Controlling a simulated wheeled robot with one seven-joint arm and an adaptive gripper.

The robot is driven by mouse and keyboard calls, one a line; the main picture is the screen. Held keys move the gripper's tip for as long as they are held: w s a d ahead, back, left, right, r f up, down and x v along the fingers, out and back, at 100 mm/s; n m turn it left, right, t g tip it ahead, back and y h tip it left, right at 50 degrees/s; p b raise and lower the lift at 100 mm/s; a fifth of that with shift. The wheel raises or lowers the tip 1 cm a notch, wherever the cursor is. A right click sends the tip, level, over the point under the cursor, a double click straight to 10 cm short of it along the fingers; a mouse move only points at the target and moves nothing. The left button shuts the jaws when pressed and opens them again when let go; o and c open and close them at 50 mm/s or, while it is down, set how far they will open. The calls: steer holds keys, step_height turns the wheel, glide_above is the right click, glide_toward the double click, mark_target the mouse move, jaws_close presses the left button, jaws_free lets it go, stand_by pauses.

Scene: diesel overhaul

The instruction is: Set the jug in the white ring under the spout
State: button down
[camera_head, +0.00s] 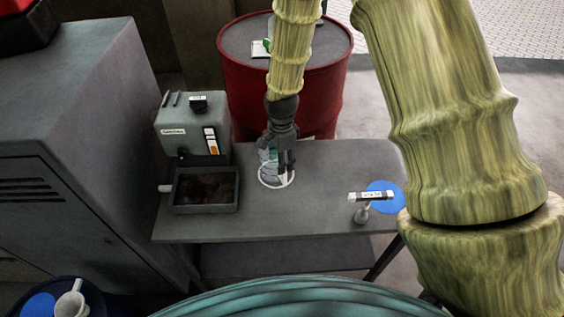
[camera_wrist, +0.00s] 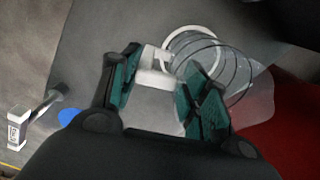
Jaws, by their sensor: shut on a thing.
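The jug (camera_head: 266,157) is clear and faintly tinted, and it looks upright. In the wrist view its see-through body (camera_wrist: 221,71) shows several thin rings. My gripper (camera_head: 287,166) points down at its right side in the head view. In the wrist view the gripper (camera_wrist: 160,88) is shut on the jug's pale handle (camera_wrist: 155,72). The white ring (camera_head: 277,187) lies on the table at the jug's foot; its arc also shows in the wrist view (camera_wrist: 190,31). I cannot tell whether the jug rests inside it or hovers just above. No spout shows clearly.
A grey labelled machine (camera_head: 188,131) and a dark-filled tray (camera_head: 206,208) stand left of the ring. A blue disc (camera_head: 386,190) and a small labelled stand (camera_head: 361,214) are at the right. A red drum (camera_head: 244,95) is behind. The table (camera_head: 310,215) is clear in front.

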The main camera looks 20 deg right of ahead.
steer(key=shift+f+p, duration=0.4)
steer(key=shift+f, duration=0.85)
steer(key=c, duration=0.7)
jaws_free()
steer(key=shift+c, duration=0.2)
step_height(320, 180, up, 12)
steer(key=b, duration=0.3)
steer(key=shift+b, duration=0.35)
